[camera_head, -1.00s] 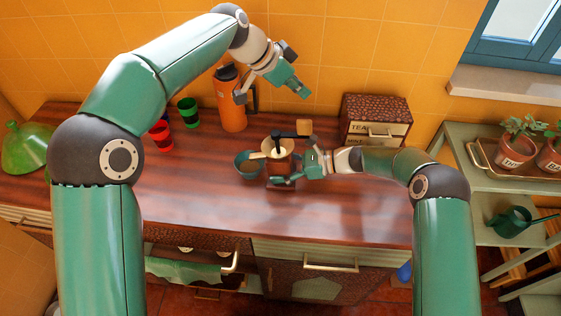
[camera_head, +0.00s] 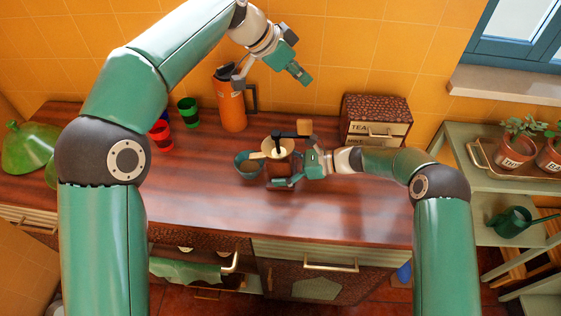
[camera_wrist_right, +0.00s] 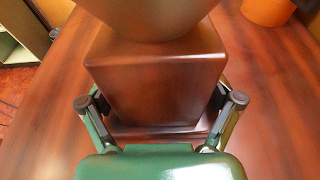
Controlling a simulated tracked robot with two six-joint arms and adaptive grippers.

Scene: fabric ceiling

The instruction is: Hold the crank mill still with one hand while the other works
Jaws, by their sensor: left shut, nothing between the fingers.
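The crank mill (camera_head: 280,170) stands upright on the counter, with a brown wooden body, a pale hopper on top and a dark crank arm (camera_head: 290,135) ending in a wooden knob (camera_head: 304,126) pointing right. My right gripper (camera_head: 296,168) is at the mill's right side. In the right wrist view its fingers lie along both sides of the mill's body (camera_wrist_right: 150,85) and appear to hold it; the fingertips are hidden. My left gripper (camera_head: 305,79) is shut and empty, in the air above and behind the mill, clear of the crank.
An orange jug (camera_head: 231,105), a green cup (camera_head: 188,112) and a red cup (camera_head: 160,136) stand farther left. A tea box (camera_head: 375,120) stands back right. The front counter is clear.

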